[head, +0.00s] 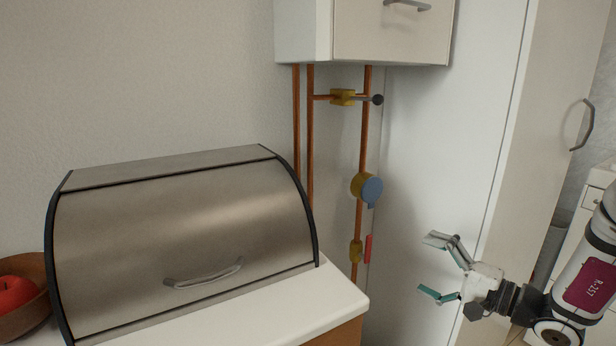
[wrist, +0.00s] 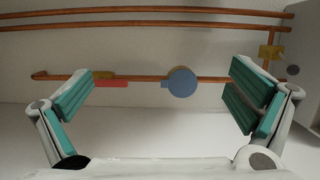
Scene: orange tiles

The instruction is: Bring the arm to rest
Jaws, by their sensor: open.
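My gripper (head: 432,267) is at the lower right of the head view, in front of the tall white cabinet side. Its two fingers are spread apart with nothing between them. In the wrist view the gripper (wrist: 160,92) also shows open, with teal pads on both fingers. Beyond the fingers lie the copper pipes (wrist: 140,79), apart from the gripper as far as I can tell. My arm reaches in from the right edge of the head view.
A closed steel bread box (head: 185,240) stands on the white counter (head: 325,295). A bowl (head: 30,315) holds a red apple (head: 14,292). Copper pipes carry a blue round gauge (head: 371,190) and a red-handled valve (head: 368,249). A wall cabinet (head: 390,35) hangs above. A tall cabinet (head: 440,150) stands behind my gripper.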

